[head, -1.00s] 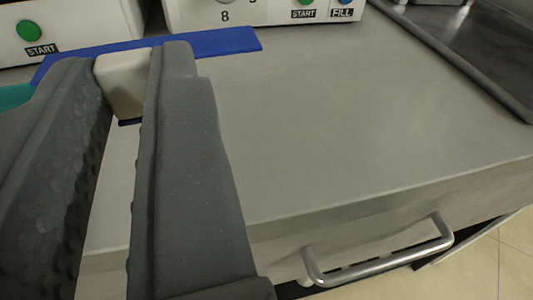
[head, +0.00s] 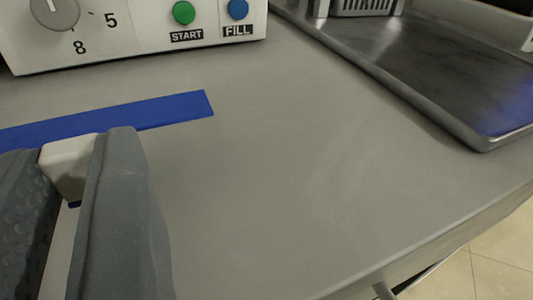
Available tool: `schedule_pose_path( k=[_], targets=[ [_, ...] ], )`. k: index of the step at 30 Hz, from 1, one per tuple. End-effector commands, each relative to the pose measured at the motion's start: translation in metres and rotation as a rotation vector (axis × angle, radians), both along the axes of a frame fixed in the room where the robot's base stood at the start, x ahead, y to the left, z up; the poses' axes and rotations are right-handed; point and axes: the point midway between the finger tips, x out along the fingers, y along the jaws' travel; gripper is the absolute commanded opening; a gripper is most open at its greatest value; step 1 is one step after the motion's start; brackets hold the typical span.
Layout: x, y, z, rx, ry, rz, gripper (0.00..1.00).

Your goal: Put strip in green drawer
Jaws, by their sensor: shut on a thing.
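The blue strip (head: 160,112) shows at the left of the head view, running from the left edge to a square end over the grey worktop. A cream block (head: 68,165) with a little blue under its near side sits between the fingers of my gripper (head: 72,160); it appears joined to the strip. My gripper is shut on this block. The gripper hides part of the strip, and its left end is out of frame. I cannot tell how high the strip is above the worktop. No green drawer is in view.
A white machine (head: 130,52) with a dial, a green START button and a blue FILL button stands at the back left. A dark metal tray (head: 430,75) lies at the right. The grey worktop (head: 300,170) between is clear; its front edge drops to a tiled floor (head: 480,275).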

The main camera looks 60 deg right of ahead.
Motion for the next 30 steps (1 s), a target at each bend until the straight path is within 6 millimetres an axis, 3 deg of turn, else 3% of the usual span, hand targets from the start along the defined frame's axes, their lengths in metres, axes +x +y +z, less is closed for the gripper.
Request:
schedule_pose_path(
  k=[1, 6, 17, 26, 27, 29, 30],
  targets=[
    [-0.001, -0.010, -0.001, 0.000, -0.001, -0.003, 0.00],
    [-0.004, -0.022, -0.002, -0.001, 0.000, 0.000, 0.00],
    [-0.004, -0.022, -0.039, -0.002, 0.002, 0.002, 0.00],
    [-0.004, -0.022, -0.038, 0.000, 0.001, 0.002, 0.00],
    [-0.004, -0.021, -0.039, 0.000, 0.001, 0.002, 0.18],
    [-0.004, -0.021, -0.038, -0.001, 0.000, 0.002, 0.35],
    [-0.004, -0.021, -0.038, -0.001, 0.000, 0.002, 0.37]
  ],
)
